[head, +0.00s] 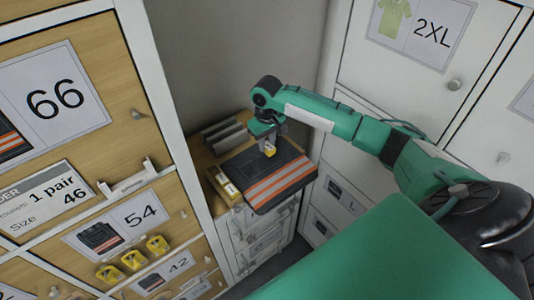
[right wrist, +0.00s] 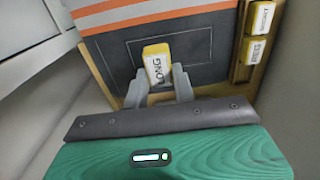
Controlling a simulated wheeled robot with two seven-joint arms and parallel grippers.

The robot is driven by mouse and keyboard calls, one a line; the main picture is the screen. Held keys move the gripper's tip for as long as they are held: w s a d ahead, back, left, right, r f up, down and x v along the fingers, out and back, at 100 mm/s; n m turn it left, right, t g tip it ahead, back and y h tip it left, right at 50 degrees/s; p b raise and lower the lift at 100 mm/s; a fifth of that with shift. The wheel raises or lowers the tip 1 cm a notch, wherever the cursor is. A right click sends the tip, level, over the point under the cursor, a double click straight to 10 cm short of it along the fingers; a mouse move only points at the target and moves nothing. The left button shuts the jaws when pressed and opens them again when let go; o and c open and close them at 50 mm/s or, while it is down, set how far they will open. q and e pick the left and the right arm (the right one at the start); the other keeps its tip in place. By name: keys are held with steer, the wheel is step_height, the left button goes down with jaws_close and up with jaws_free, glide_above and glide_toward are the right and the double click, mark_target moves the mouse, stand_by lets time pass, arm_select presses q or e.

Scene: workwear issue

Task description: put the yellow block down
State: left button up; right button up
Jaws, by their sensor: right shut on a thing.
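The yellow block (right wrist: 157,62) has a white face reading "LONG". It is held between the two grey fingers of my right gripper (right wrist: 158,84). In the head view the yellow block (head: 269,151) shows small below the right gripper (head: 268,143), over the folded dark garment (head: 246,174) with orange and grey stripes. In the right wrist view the garment (right wrist: 205,42) lies behind the block, with a thin rectangular outline around it. I cannot tell whether the block touches the cloth. My left gripper is not in view.
The garment lies on a wooden top (head: 203,160). A holder with yellow labelled blocks (head: 226,185) is left of it, and grey slotted racks (head: 222,134) are behind. Drawers with yellow pieces (head: 134,259) stand at left; white lockers (head: 410,70) stand at right.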

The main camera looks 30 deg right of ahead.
mark_target(267, 145)
steer(key=shift+f+p, duration=0.35)
steer(key=shift+f, duration=2.95)
steer(key=shift+f, duration=0.1)
steer(key=o, duration=1)
step_height(267, 145, up, 12)
steer(key=shift+r+b, duration=0.15)
steer(key=shift+b, duration=0.65)
